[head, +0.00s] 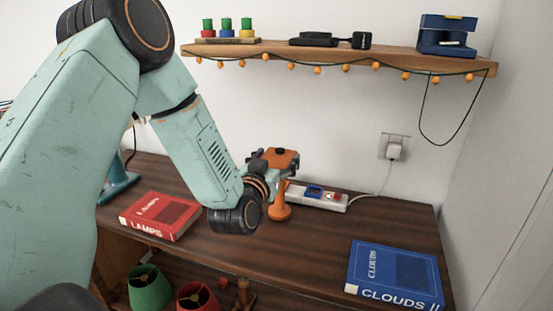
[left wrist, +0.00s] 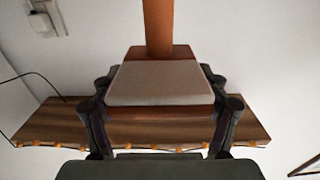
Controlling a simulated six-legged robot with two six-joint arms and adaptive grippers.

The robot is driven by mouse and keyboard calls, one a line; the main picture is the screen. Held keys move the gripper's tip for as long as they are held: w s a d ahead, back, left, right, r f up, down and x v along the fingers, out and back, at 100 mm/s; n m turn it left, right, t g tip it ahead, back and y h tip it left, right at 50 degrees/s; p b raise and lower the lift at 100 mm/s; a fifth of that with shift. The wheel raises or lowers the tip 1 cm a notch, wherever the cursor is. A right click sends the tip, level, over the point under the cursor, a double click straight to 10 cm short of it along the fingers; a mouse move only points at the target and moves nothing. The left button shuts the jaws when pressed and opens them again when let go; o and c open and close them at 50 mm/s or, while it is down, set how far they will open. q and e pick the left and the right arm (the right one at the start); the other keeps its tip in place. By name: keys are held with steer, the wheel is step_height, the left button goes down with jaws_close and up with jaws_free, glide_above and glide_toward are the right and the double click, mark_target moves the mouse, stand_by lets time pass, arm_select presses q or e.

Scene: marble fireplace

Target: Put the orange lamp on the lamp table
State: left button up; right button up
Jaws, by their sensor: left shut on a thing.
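The orange lamp (head: 281,205) is at my left gripper (head: 272,163), near the middle of the head view. My left gripper is shut on it. In the left wrist view the fingers (left wrist: 160,88) stand on both sides of an orange block with a pale flat face, and an orange stem (left wrist: 158,25) runs up from it. In the head view the flared lower end of the lamp is over the dark wooden table (head: 310,235); I cannot tell whether it touches. The gripper hides part of the lamp. My right gripper is not in view.
A red book (head: 160,215) lies left on the table, a blue book (head: 393,275) right. A power strip (head: 318,196) is behind the lamp. Green (head: 149,288) and red (head: 197,298) shades stand below the tabletop. A wall shelf (head: 340,57) with hanging lights is above.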

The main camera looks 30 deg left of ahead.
arm_select(q)
steer(key=o, duration=1.4)
steer(key=shift+s+a+f, duration=0.1)
steer(key=o, duration=0.4)
steer(key=shift+w+f, duration=0.1)
steer(key=shift+w, duration=0.2)
steer(key=shift+s, duration=0.15)
steer(key=shift+s, duration=0.1)
steer(key=shift+r, duration=0.35)
steer(key=p+v, duration=0.1)
steer(key=v, duration=1.1)
steer(key=shift+p, duration=0.4)
